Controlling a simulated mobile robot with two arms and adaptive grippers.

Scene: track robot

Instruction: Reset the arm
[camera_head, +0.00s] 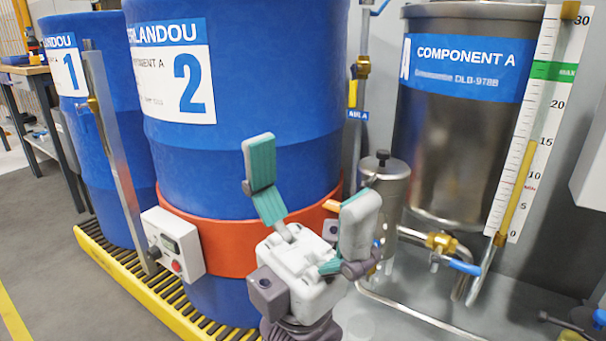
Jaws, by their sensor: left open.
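My left gripper (308,190) is in the lower middle of the head view, with its fingers pointing up. Its two fingers with teal pads stand wide apart, with nothing between them. It is in front of the blue drum marked 2 (250,110) and its orange band (225,240). I cannot tell how far it is from the drum. Most of the left arm below the gripper is out of the frame. My right gripper does not show.
A second blue drum marked 1 (110,170) stands at the left on a yellow-edged grate. A white control box (172,243) is at the band's left. A steel tank (455,150), a level gauge (535,120) and pipes with a blue-handled valve (455,264) are at the right.

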